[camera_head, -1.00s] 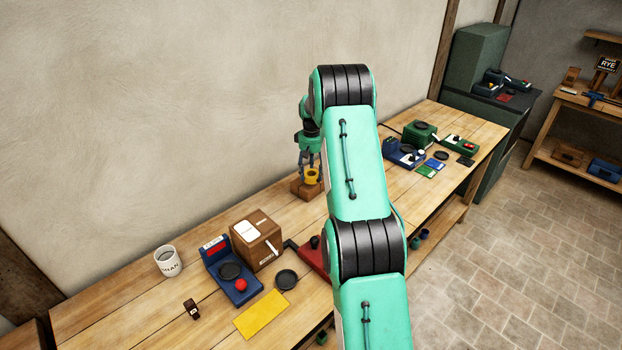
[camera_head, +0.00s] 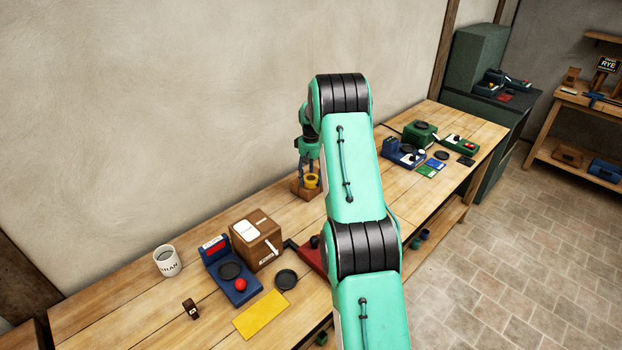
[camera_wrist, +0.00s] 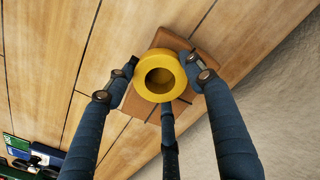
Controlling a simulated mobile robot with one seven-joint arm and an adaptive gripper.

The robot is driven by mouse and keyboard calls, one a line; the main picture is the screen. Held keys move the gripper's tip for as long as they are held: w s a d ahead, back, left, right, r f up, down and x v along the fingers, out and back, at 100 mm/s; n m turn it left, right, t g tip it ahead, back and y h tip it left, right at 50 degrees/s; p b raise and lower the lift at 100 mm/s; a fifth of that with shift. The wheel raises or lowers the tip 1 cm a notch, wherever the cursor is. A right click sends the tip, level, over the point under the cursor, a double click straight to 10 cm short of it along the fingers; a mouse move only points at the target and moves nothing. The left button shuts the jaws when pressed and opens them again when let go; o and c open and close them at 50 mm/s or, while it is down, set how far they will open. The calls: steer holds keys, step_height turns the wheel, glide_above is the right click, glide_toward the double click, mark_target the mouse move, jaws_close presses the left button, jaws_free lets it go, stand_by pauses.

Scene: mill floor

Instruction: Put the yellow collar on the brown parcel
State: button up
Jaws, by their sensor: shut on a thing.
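The yellow collar (camera_head: 312,181) is a thick ring with a round hole. My gripper (camera_head: 309,176) is shut on it, and in the wrist view the collar (camera_wrist: 160,77) sits between the dark fingers. A small plain brown parcel (camera_head: 299,192) is on the bench right below the collar. In the wrist view the parcel (camera_wrist: 139,103) is partly hidden by the collar and the fingers. The collar is over it, close to its top; I cannot tell whether they touch.
A larger brown box with white labels (camera_head: 268,257) stands to the left, beside a blue device (camera_head: 217,268) and a white mug (camera_head: 167,262). A red device (camera_head: 312,256) is partly behind my arm. The wall is close behind the parcel. More devices stand at right.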

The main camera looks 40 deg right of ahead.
mark_target(311, 178)
steer(key=shift+f, duration=0.15)
steer(key=o, duration=1.3)
step_height(311, 178, up, 12)
steer(key=shift+r+p, duration=0.15)
steer(key=shift+p, duration=0.75)
steer(key=shift+r, duration=0.1)
